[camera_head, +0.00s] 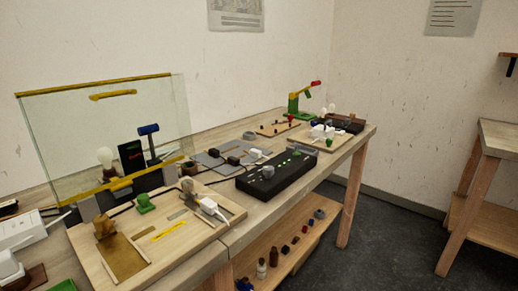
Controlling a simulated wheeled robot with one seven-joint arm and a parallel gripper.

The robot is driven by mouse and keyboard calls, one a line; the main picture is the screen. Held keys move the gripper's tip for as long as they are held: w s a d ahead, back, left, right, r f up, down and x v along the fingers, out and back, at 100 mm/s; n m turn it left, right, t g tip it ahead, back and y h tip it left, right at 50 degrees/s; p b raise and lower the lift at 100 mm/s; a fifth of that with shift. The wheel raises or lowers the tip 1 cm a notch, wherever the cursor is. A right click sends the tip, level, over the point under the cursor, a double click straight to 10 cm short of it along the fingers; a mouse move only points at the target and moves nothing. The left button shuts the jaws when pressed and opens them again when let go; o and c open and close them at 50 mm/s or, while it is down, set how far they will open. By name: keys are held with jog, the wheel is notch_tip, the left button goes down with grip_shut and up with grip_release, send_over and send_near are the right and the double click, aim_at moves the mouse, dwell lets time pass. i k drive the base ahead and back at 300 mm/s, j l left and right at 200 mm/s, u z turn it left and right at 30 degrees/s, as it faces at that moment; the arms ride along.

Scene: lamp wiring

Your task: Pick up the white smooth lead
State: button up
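Several white pieces could be the white smooth lead, and I cannot tell which one it is. A white plug-like piece (208,206) lies at the right of the front wooden board (190,240). A smaller white piece (254,154) lies by the grey plate, close to black plug-like pieces. My gripper is not in view.
A glass panel (110,130) with yellow edges stands upright behind the front board. A long black box (277,177) lies on the workbench right of it. A green and red stand (299,103) is farther back. A lower shelf (265,240) holds small items. Open floor lies to the right.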

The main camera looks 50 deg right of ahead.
aim_at(254, 153)
jog(key=l, duration=1.85)
